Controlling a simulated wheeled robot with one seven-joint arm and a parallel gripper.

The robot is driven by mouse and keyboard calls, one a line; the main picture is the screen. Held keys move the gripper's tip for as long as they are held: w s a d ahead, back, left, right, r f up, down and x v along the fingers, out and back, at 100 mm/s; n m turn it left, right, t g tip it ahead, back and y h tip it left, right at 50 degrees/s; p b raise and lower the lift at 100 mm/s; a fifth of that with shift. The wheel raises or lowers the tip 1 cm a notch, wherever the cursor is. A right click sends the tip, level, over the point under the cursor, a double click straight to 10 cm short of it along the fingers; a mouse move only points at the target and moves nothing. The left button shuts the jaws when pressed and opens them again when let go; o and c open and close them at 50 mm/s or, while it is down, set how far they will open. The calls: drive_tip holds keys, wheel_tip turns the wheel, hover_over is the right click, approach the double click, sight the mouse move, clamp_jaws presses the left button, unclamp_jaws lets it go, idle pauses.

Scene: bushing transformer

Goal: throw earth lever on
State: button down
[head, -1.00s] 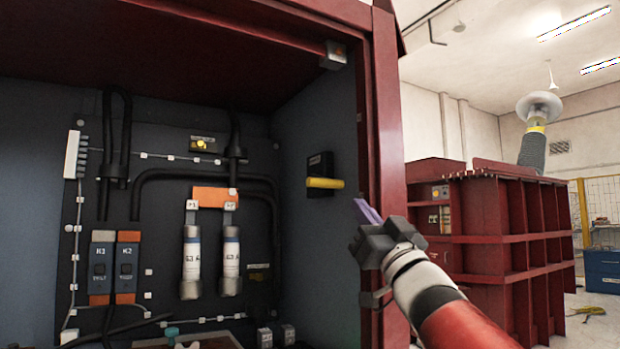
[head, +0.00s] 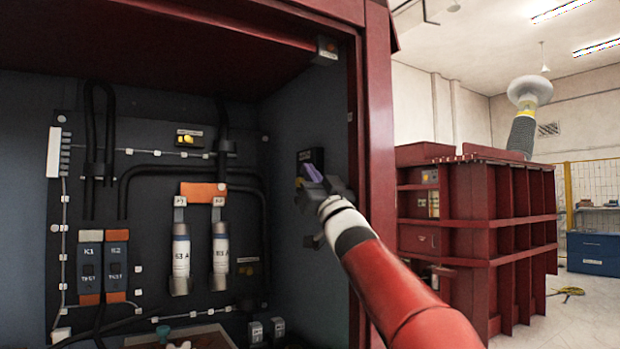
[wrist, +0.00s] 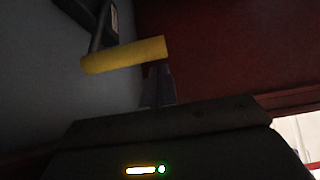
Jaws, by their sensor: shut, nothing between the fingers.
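The earth lever has a yellow bar handle, which shows clearly in the wrist view (wrist: 125,55). Its dark mounting box (head: 311,157) is on the cabinet's right inner wall in the head view. There my gripper hides most of the handle. My gripper (head: 312,173) is shut and empty, its purple fingertips in front of the box. In the wrist view the fingers (wrist: 159,86) stand just under the handle's right part. I cannot tell whether they touch it.
The red cabinet's right door post (head: 381,160) stands close beside my forearm. The back panel holds two pale fuses (head: 181,259) under an orange block (head: 203,190), with black cables around. A red ribbed transformer tank (head: 480,235) stands outside to the right.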

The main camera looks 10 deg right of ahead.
drive_tip(key=shift+w+a+f, duration=0.1)
drive_tip(key=shift+w+f, duration=0.05)
drive_tip(key=shift+f, duration=0.3)
drive_tip(key=shift+t, duration=0.7)
drive_tip(key=f+b, duration=0.2)
drive_tip(key=w+f+b, duration=0.1)
drive_tip(key=f+b, duration=0.1)
drive_tip(key=b, duration=0.1)
drive_tip(key=shift+w+a+f, duration=0.15)
drive_tip(key=shift+a, duration=0.05)
